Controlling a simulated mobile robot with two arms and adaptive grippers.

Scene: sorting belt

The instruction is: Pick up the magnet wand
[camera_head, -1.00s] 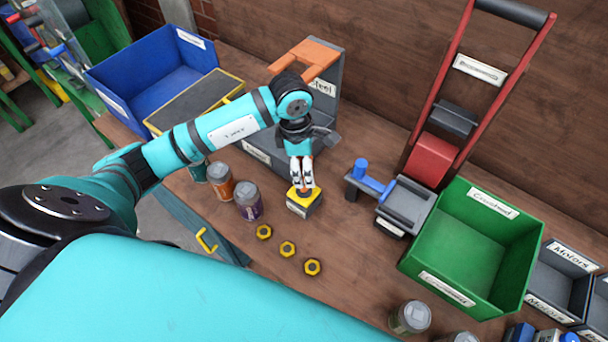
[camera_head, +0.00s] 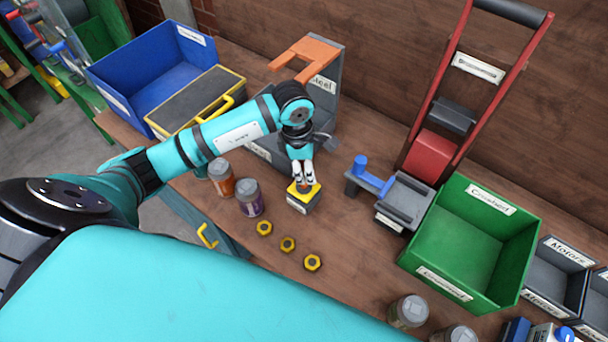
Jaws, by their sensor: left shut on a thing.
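My left gripper (camera_head: 303,184) points down at the middle of the bench, its pale fingers shut on a small reddish-orange piece at the top of a yellow-topped grey block (camera_head: 302,203) with a white label. This piece appears to be the magnet wand (camera_head: 304,188); the fingers hide most of it. I cannot tell whether the block is a stand or part of the wand, or whether it is clear of the bench. My right gripper is not in view.
Lidded jars (camera_head: 249,198) and several yellow nuts (camera_head: 287,244) are close by on the bench (camera_head: 340,235). To the right are a grey device with a blue knob (camera_head: 361,163) and a green bin (camera_head: 468,250). A blue bin (camera_head: 150,85) is behind my arm.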

